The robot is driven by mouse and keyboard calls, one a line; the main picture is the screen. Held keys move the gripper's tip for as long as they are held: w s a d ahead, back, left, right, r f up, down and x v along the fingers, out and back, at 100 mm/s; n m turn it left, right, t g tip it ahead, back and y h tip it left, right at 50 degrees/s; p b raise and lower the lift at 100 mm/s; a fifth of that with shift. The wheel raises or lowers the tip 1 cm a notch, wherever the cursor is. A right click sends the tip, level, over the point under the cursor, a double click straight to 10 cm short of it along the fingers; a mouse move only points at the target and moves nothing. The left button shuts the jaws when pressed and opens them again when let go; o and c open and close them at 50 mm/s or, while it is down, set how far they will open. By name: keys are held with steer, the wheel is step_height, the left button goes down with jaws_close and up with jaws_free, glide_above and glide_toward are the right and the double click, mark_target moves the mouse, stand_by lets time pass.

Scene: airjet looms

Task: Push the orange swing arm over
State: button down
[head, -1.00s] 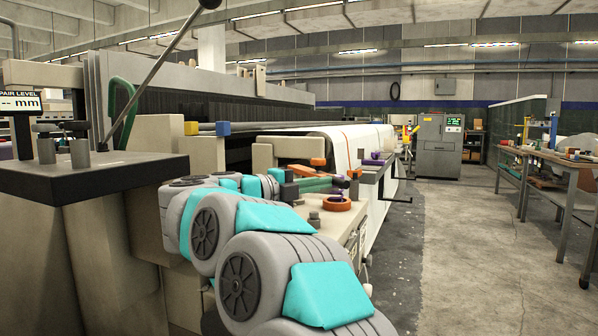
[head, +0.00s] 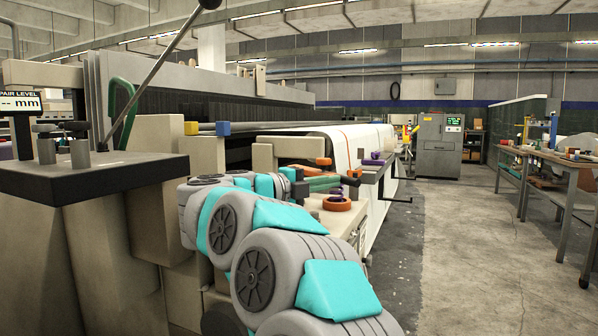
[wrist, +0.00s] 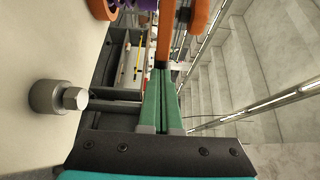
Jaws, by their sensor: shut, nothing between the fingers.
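The orange swing arm (head: 301,168) is on the loom's end, partly hidden behind my gripper in the head view. In the wrist view its orange bar (wrist: 166,38) runs up from just beyond my fingertips, with a rounded orange end piece (wrist: 199,14) beside it. My gripper (wrist: 162,70) is shut and empty, its green fingers together. The fingertips are at or very near the bar's lower end; contact cannot be told for sure. In the head view my gripper (head: 338,181) lies level over the loom end, pointing right.
An orange ring (head: 337,204) sits on the loom's ledge near my fingers. A grey bolt (wrist: 62,97) stands left of the fingers in the wrist view. A purple part (head: 376,158) is on the loom further right. The aisle to the right is clear.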

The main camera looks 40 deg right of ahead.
steer(key=shift+s+d, duration=0.1)
steer(key=shift+d, duration=1.5)
steer(key=shift+s+d, duration=0.15)
steer(key=shift+d, duration=1.5)
steer(key=shift+d+p, duration=0.45)
steer(key=shift+d, duration=0.85)
steer(key=shift+w+a+p, duration=0.2)
steer(key=shift+w+a, duration=0.45)
steer(key=shift+a, duration=0.15)
steer(key=shift+w+a+p, duration=0.15)
steer(key=shift+w+a, duration=0.45)
steer(key=shift+a, duration=0.2)
